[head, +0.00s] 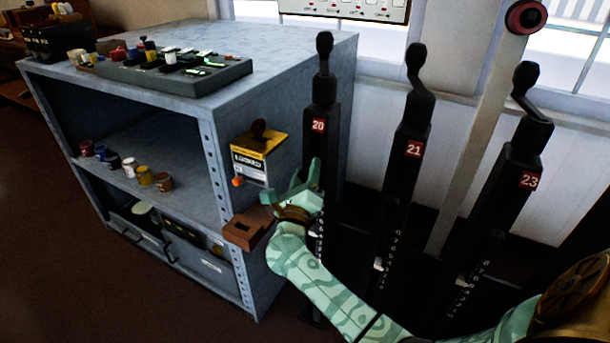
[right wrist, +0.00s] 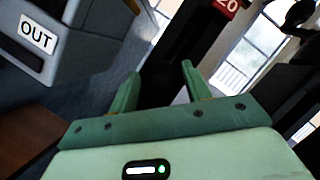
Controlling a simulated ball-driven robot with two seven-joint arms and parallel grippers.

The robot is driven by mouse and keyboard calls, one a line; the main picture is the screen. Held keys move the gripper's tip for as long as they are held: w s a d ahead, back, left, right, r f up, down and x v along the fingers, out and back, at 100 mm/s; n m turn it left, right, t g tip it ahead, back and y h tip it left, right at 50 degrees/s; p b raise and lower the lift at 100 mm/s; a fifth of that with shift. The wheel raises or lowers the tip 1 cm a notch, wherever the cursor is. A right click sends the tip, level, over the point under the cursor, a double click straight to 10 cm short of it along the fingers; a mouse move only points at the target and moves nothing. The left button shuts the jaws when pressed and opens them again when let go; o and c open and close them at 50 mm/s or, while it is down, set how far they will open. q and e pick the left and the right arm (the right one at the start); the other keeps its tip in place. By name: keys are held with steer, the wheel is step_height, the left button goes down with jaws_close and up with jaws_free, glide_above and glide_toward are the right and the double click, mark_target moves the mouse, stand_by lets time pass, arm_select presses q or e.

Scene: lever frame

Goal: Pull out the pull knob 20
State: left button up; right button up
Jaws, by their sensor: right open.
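The black lever post with the red 20 plate (head: 319,125) stands left of the other levers, upright, with a dark rounded handle (head: 323,45) on top. I cannot make out a separate pull knob on it. My right gripper (head: 292,184) is open and empty, low beside this post on its left. In the right wrist view, the gripper's two green fingers (right wrist: 160,82) stand apart, with a dark post (right wrist: 185,45) beyond them and the red 20 plate (right wrist: 228,6) at the top. Contact with the post cannot be told. My left gripper is not in view.
Levers 21 (head: 413,149) and 23 (head: 528,180) stand to the right. A grey shelf unit (head: 290,65) is close on the left. A yellow-and-black box (head: 258,150) and a brown block (head: 247,229) are near the gripper. A grey body with an OUT label (right wrist: 37,36) shows in the wrist view.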

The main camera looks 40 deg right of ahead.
jaws_close()
steer(key=shift+s+a, duration=0.15)
steer(key=shift+a, duration=0.15)
steer(key=shift+s+a+r+p, duration=0.1)
steer(key=shift+s+a+p, duration=0.15)
steer(key=shift+a, duration=0.25)
steer(key=shift+s+a+p, duration=0.15)
steer(key=shift+a+p, duration=0.1)
steer(key=shift+a, duration=0.2)
steer(key=shift+f, duration=0.2)
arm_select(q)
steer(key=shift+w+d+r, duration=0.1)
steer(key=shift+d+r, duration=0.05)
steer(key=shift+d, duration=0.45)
arm_select(e)
jaws_free()
steer(key=shift+a, duration=0.1)
